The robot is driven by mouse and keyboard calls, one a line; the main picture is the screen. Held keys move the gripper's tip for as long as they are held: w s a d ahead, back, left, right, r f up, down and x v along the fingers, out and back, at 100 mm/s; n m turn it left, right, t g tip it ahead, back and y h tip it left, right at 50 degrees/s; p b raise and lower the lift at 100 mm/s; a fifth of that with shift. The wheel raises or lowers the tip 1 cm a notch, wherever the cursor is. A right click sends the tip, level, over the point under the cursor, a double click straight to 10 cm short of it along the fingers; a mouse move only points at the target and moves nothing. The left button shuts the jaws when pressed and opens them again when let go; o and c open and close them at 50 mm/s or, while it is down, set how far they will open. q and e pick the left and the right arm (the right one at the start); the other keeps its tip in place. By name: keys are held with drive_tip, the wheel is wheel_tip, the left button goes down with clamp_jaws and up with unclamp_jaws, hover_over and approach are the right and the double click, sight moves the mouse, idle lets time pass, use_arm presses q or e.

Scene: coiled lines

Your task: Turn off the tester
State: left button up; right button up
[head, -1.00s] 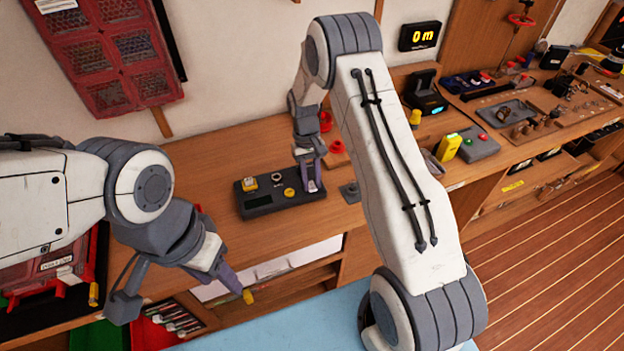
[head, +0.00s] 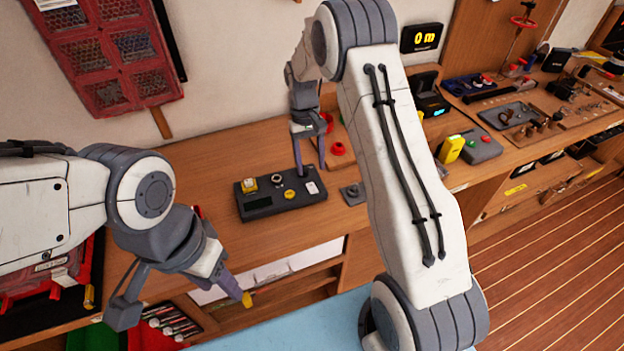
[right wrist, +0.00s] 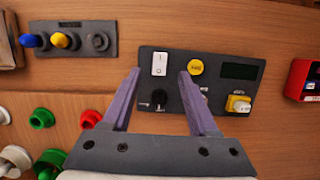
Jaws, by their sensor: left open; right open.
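The tester (head: 262,209) is a dark box on the wooden bench, also in the right wrist view (right wrist: 210,98). It bears a white rocker switch (right wrist: 160,64), a yellow round button (right wrist: 195,67), a black knob (right wrist: 158,99), a yellow plug-like block (right wrist: 238,104) and a dark, blank display (right wrist: 239,71). I cannot tell which way the rocker is tipped. My right gripper (head: 310,165) is open and empty above the tester; in its wrist view the fingertips (right wrist: 159,74) flank the switch. My left gripper (head: 235,290) is open at the bench's front, away from the tester.
A small dark plate (head: 352,194) lies right of the tester. A yellow meter (head: 451,149) and a grey box with buttons (head: 481,146) stand further right.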

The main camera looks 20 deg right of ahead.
drive_tip(key=v, duration=0.4)
drive_tip(key=shift+r+b, duration=0.1)
drive_tip(key=shift+b, duration=0.2)
